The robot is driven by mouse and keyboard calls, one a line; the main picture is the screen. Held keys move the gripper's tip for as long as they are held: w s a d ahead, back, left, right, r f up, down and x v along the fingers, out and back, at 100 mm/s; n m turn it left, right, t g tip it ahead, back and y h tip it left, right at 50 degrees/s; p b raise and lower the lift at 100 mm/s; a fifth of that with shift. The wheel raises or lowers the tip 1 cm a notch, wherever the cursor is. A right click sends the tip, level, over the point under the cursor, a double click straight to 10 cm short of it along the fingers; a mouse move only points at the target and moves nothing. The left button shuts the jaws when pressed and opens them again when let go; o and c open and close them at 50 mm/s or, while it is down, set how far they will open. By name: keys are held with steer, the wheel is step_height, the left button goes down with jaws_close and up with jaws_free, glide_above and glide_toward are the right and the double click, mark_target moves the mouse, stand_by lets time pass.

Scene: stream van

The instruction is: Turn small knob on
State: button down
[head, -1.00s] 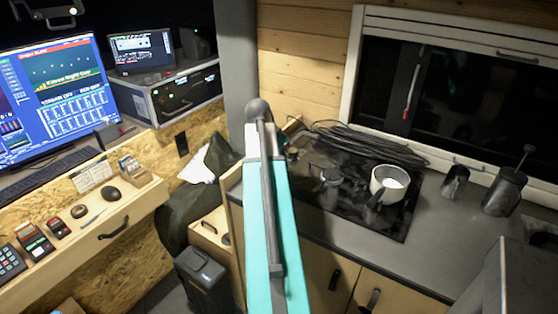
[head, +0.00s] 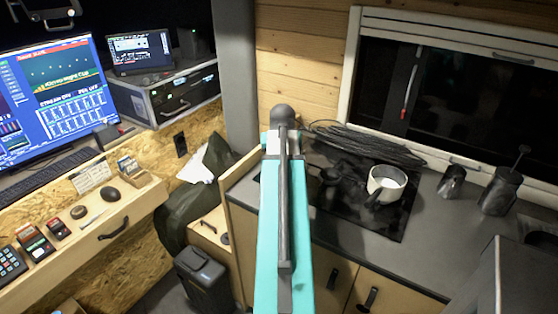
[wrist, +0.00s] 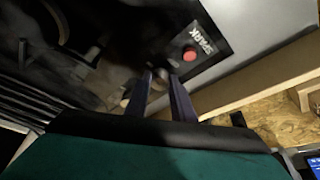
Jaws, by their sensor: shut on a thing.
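In the wrist view my gripper (wrist: 160,84) reaches the corner of a black glossy hob panel (wrist: 110,30). Its two dark fingers are shut on a small rounded knob (wrist: 158,77), which shows only partly between the tips. The knob's marking and turn angle cannot be read. Close to the fingers, on the panel, is a red round button (wrist: 190,54) beside a label reading "SPARK". In the head view the hob (head: 345,215) lies on the grey counter, and my own teal arm hides the gripper and the knob.
A white pot (head: 387,183) with a dark handle stands on the hob. A black cable coil (head: 365,145) lies behind it. A dark cup (head: 451,181) and a canister (head: 500,192) stand to the right. A wooden side panel (head: 238,175) edges the counter at left.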

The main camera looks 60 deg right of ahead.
steer(key=shift+s+d+n+t+y, duration=0.1)
steer(key=shift+n+t+y, duration=0.3)
steer(key=shift+n, duration=1.1)
steer(key=c, duration=1.5)
jaws_free()
steer(key=shift+r, duration=0.1)
steer(key=shift+b+v, duration=1.05)
steer(key=shift+v, duration=5.75)
steer(key=shift+d+r, duration=0.1)
